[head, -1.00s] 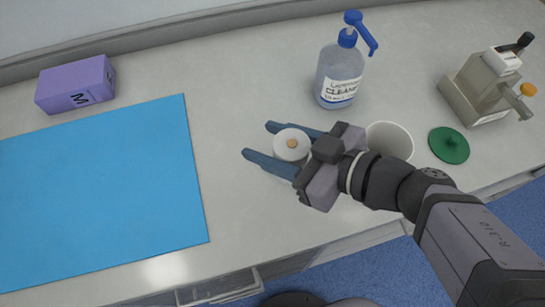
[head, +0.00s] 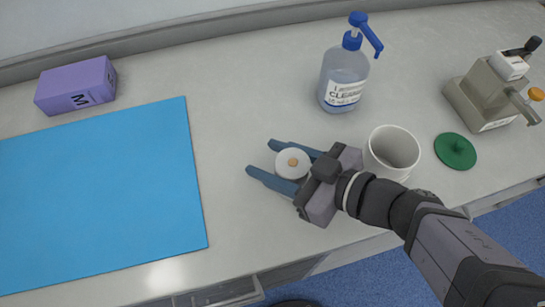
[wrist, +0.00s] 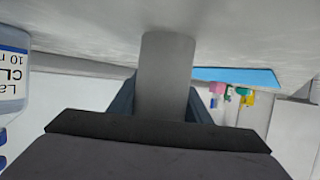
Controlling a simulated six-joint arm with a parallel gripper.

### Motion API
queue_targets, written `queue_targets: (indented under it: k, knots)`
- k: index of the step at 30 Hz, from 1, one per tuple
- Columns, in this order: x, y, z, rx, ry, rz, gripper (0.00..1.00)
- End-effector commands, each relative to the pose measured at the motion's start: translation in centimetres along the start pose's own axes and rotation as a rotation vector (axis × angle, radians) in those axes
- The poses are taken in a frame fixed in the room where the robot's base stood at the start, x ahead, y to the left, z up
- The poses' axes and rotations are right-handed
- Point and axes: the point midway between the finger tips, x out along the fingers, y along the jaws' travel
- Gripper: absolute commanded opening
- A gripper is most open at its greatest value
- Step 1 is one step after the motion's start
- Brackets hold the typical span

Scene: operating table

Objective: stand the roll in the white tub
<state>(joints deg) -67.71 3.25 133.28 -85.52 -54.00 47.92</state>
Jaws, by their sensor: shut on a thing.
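In the wrist view the roll (wrist: 166,75) is a pale grey column between the two fingers. I cannot tell whether its end touches the counter. The white tub (head: 396,142) stands upright and open on the counter, to the right of the roll and just behind my wrist. Its lower left side is partly hidden by my arm.
A cleaner bottle (head: 343,75) with a blue pump stands behind the gripper. A green lid (head: 455,151) and a beige device (head: 493,92) are at the right. A blue mat (head: 95,190) and a purple box (head: 76,85) are at the left. Bare counter lies between mat and gripper.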

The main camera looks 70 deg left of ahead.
Motion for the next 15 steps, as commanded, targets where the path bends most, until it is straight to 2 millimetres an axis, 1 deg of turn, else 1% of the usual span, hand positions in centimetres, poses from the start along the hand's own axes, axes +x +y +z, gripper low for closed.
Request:
queue_targets:
  k: [3,4,5,6,15]
  knots:
    - [0.14,-0.01,0.34,0.002,0.0,-0.001,0.21]
    - [0.11,-0.01,0.28,0.001,0.0,0.0,0.51]
    - [0.11,-0.01,0.27,0.001,0.0,0.0,0.58]
    - [0.11,-0.01,0.26,0.001,0.0,0.0,0.63]
    - [0.1,-0.01,0.25,0.001,0.0,0.0,0.63]
